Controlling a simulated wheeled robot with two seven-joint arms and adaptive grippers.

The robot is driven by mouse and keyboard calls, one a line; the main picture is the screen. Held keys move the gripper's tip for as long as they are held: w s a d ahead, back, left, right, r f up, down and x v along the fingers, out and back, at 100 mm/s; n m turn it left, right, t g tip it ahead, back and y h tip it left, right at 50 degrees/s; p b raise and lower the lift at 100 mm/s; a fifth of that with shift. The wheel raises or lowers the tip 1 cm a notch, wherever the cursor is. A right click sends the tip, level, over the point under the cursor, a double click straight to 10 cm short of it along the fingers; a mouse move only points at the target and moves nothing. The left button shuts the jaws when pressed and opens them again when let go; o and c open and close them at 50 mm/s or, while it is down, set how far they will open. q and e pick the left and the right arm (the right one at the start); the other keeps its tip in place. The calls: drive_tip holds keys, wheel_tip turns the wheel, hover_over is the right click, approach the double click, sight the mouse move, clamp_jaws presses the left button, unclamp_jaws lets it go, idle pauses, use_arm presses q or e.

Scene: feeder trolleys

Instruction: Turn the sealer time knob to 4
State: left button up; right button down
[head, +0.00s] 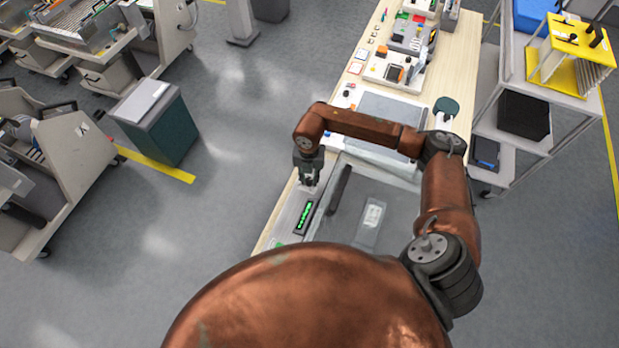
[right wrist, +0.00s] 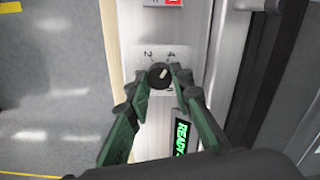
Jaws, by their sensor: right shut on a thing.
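The sealer time knob (right wrist: 158,77) is a small black round knob with a pale mark, on a light dial plate (right wrist: 140,62) in the right wrist view. The numbers 2 and 4 show beside it, toward the top of the picture. The pale mark tilts slightly toward the upper right; its exact setting is too small to tell. My right gripper (right wrist: 161,74) is shut on the knob, one fingertip on each side. In the head view my right gripper (head: 308,180) is over the sealer's panel (head: 291,214), hiding the knob. My left gripper is out of view.
A lit green display (head: 305,217) sits near the knob and reads READY in the right wrist view (right wrist: 181,138). A dark bar (head: 340,188) lies to the right of the panel. A wheeled shelf (head: 492,118) stands right of the bench.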

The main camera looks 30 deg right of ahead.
sight(309, 180)
drive_tip(key=shift+w+r, duration=0.1)
drive_tip(key=shift+w, duration=0.05)
drive_tip(key=c, duration=1.7)
unclamp_jaws()
wheel_tip(309, 180, up, 12)
drive_tip(key=shift+f, duration=0.1)
